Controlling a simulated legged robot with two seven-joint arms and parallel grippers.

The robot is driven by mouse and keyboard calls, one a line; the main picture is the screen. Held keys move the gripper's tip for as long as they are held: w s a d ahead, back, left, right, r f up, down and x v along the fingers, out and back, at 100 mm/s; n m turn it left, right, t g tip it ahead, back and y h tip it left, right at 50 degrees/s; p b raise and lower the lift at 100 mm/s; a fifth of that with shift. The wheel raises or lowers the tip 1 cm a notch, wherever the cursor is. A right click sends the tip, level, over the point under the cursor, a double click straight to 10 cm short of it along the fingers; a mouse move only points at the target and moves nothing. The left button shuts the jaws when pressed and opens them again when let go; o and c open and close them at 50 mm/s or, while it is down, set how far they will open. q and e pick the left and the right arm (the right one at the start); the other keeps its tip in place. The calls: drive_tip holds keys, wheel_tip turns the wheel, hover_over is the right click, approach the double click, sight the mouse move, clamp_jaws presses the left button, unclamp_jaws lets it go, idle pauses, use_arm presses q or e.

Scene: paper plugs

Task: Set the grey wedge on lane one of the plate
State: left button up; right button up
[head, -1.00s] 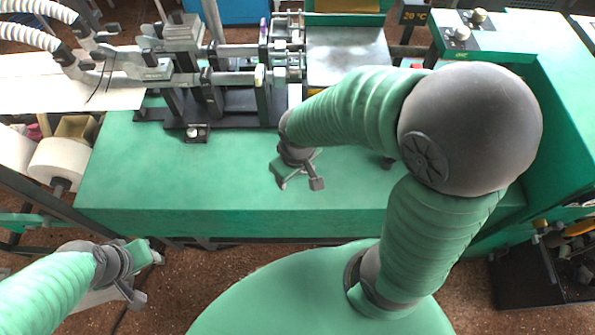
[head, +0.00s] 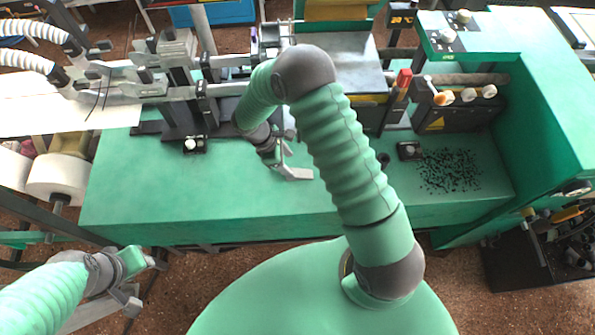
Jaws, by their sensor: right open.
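I cannot make out a grey wedge for certain. A flat grey metal plate (head: 345,58) lies on the machine at the back centre; no lane marks can be told on it. My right gripper (head: 286,162) is open over the green bench top, left of centre and in front of the plate. I see nothing between its fingers. My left gripper (head: 140,279) is low at the left, off the bench's front edge, with its fingers apart and nothing seen between them.
The green bench top (head: 150,190) is clear at the front left. Black bits (head: 448,171) lie scattered on its right part. A grey bar mechanism (head: 175,85) stands at the back left. A raised green housing (head: 550,110) bounds the right side.

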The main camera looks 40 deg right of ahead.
sight(295, 172)
drive_tip(key=shift+s+f, duration=0.25)
drive_tip(key=shift+f, duration=0.05)
drive_tip(key=f, duration=0.1)
drive_tip(key=s+f, duration=0.1)
drive_tip(key=f+p, duration=0.1)
drive_tip(key=shift+s+d, duration=0.2)
drive_tip(key=shift+s, duration=0.15)
drive_tip(key=shift+d+f, duration=0.1)
drive_tip(key=shift+f, duration=0.15)
drive_tip(key=shift+w+d+f, duration=0.15)
drive_tip(key=shift+d+f, duration=0.05)
drive_tip(key=shift+d, duration=0.3)
drive_tip(key=c, duration=0.5)
drive_tip(key=shift+r, duration=0.1)
drive_tip(key=c, duration=0.5)
drive_tip(key=shift+a, duration=0.3)
drive_tip(key=shift+c, duration=1.2)
use_arm(q)
drive_tip(key=shift+s+a+r, duration=0.15)
drive_tip(key=shift+a+r, duration=0.35)
drive_tip(key=shift+a, duration=0.2)
use_arm(e)
clamp_jaws()
